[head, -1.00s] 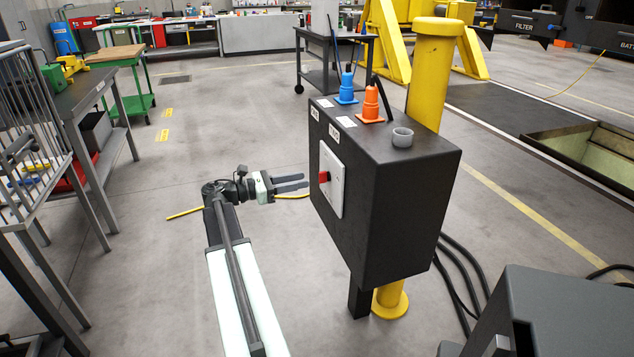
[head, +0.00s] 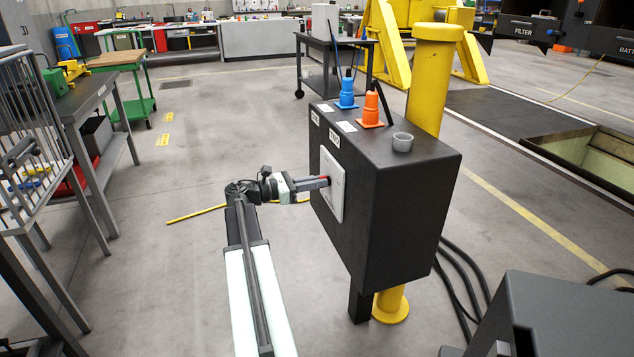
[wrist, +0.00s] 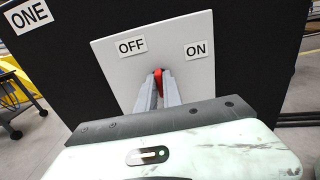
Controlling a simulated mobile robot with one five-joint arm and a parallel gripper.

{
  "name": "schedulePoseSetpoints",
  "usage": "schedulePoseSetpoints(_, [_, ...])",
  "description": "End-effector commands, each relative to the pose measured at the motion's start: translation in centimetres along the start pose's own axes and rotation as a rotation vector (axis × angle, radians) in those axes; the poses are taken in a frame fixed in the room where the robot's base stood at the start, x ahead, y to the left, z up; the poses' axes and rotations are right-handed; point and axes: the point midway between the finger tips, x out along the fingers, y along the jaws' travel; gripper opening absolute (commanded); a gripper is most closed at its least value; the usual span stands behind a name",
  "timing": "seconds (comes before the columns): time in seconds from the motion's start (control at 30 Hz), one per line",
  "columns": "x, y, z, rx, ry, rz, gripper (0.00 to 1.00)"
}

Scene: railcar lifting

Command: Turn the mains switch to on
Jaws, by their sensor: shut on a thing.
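My gripper (wrist: 158,88) is shut on the handle, one finger on each side. In the head view my gripper (head: 325,181) reaches the plate (head: 334,186) from the left, and the fingers hide most of the handle.
The plate is on a black cabinet (head: 400,205) by a yellow post (head: 432,75).

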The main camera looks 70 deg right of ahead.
Motion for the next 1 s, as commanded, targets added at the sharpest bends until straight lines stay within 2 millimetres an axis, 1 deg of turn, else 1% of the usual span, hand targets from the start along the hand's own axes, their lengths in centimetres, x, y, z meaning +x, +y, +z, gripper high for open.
schedulePoseSetpoints(0.17, [-0.11, 0.09, 0.10, 0.026, -0.003, 0.008, 0.00])
schedulePoseSetpoints(0.37, [-0.14, 0.04, 0.10, 0.121, -0.003, 0.009, 0.00])
schedulePoseSetpoints(1.0, [-0.19, -0.15, 0.01, 0.698, -0.001, 0.010, 0.00])
